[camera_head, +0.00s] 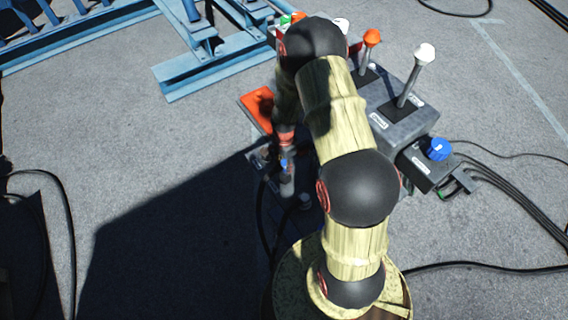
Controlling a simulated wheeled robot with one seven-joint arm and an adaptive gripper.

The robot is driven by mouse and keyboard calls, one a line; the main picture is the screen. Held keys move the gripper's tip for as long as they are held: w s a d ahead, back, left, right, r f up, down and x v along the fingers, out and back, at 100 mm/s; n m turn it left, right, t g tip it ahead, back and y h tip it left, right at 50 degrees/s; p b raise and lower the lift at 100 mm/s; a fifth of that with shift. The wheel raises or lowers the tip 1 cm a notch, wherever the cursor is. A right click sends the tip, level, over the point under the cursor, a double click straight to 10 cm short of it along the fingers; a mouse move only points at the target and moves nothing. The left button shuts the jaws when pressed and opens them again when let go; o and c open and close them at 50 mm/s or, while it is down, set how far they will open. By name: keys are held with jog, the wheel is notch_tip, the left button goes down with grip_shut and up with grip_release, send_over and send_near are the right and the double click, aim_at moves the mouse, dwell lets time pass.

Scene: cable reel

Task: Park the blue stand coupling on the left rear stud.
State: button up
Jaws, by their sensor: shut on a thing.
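My gripper (285,158) points down in the shade to the left of my arm, and its fingers are small and dark in the picture. It is shut on the blue stand coupling (284,165), of which only a small blue patch shows below the fingers. Beneath and beside it is a dark, low metal stand (262,157), partly hidden by my gripper and shadow. A small grey round part (304,202) shows just in front. I cannot make out the left rear stud, or whether the coupling touches anything.
An orange plate (258,108) lies behind the gripper. To the right stands a grey control box (405,122) with levers, and a smaller box with a blue knob (438,150). Black cables (515,200) cross the floor. Blue steel framing (210,75) is at the back left. Left floor is mostly clear.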

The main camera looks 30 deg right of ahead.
aim_at(284, 175)
jog(key=shift+f+b, duration=1.65)
jog(key=shift+f, duration=1.25)
jog(key=shift+f, duration=0.45)
jog(key=o, duration=1.4)
notch_tip(284, 175, up, 12)
jog(key=shift+r, duration=0.1)
